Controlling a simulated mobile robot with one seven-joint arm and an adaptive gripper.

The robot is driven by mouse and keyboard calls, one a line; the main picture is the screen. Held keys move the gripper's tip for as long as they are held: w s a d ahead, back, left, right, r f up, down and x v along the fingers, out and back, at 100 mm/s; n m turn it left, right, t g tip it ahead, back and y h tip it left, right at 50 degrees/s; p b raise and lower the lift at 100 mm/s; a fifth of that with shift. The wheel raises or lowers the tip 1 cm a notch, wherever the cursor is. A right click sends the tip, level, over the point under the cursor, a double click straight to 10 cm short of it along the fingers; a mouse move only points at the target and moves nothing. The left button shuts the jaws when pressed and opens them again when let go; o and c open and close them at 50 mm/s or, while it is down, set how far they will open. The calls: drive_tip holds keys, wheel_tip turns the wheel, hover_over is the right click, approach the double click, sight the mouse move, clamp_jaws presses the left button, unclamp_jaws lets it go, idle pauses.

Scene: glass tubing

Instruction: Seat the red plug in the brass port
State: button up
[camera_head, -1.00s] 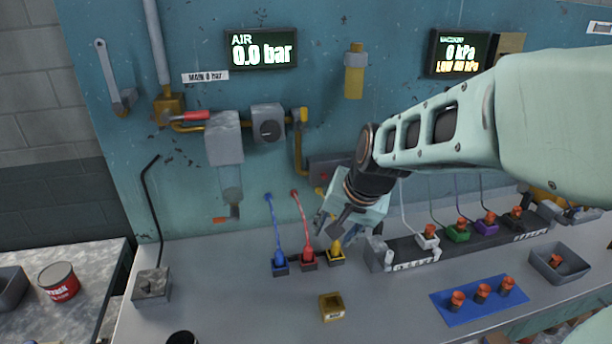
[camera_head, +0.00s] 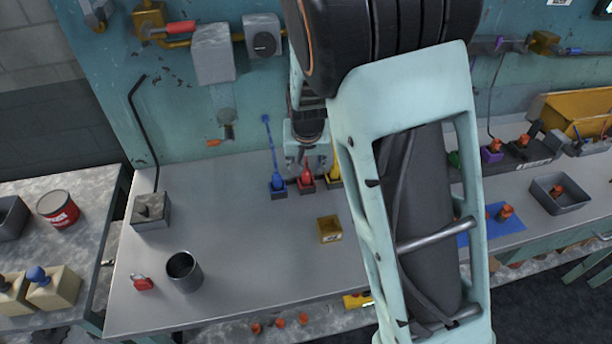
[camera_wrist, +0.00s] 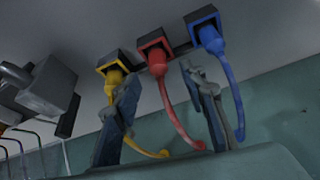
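The red plug (camera_head: 306,177) stands in a dark square holder on the bench, between the blue plug (camera_head: 277,182) and the yellow plug (camera_head: 335,174). In the wrist view the red plug (camera_wrist: 156,62) has a curved red tail. My gripper (camera_head: 308,158) is above it, partly hidden by my arm in the head view. In the wrist view my gripper (camera_wrist: 162,105) is open, one finger on each side of the red tail; contact cannot be told. A brass-coloured block with a dark opening (camera_head: 329,229), seemingly the brass port, sits on the bench nearer the front.
The blue (camera_wrist: 211,40) and yellow (camera_wrist: 113,77) plugs flank the fingers closely. A grey cup (camera_head: 184,272) and red padlock (camera_head: 142,283) stand at the front left. My arm hides part of the blue mat (camera_head: 508,221). The bench around the brass block is clear.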

sight(306, 171)
drive_tip(key=shift+x, duration=2.6)
drive_tip(key=shift+d, duration=0.1)
drive_tip(key=shift+c, duration=0.6)
clamp_jaws()
